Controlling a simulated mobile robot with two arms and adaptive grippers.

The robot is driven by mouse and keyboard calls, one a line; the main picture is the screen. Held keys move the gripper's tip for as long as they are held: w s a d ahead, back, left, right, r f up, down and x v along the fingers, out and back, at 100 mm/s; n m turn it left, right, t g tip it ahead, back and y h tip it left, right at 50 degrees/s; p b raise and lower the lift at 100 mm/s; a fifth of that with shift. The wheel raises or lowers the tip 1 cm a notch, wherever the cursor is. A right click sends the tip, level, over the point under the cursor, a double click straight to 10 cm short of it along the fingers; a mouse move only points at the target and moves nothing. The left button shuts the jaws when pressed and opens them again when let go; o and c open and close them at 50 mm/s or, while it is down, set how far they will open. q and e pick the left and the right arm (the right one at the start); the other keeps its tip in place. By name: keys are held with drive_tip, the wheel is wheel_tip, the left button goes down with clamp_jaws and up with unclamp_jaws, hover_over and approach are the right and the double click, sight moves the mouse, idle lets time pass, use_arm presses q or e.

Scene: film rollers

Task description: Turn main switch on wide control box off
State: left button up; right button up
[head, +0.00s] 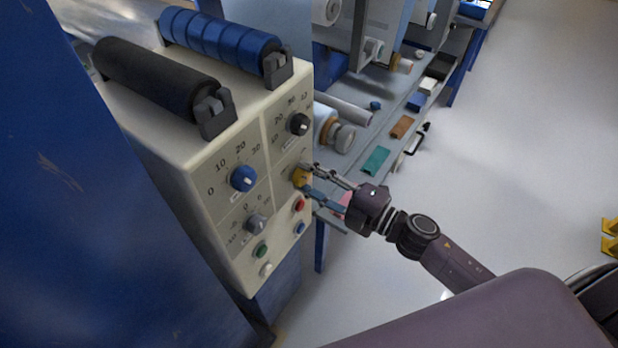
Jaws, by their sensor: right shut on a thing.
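The wide control box (180,157) is cream-coloured, with knobs and buttons on its front panel. A yellow rotary switch (299,178) sits near the panel's right edge and looks like the main switch. My right gripper (304,180) comes in from the right, with its two fingers around the yellow switch and shut on it. The fingers partly hide the switch, and its exact angle is hard to read. My left gripper is not in view.
The panel also has a blue knob (243,178), a black knob (299,124), a grey knob (257,223) and a red button (299,204) close below the gripper. A black roller (155,77) and a blue roller (220,40) lie on top.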

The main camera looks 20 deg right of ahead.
idle(0.3)
drive_tip(key=o, duration=1.2)
drive_tip(key=shift+c, duration=0.2)
drive_tip(key=v, duration=1.2)
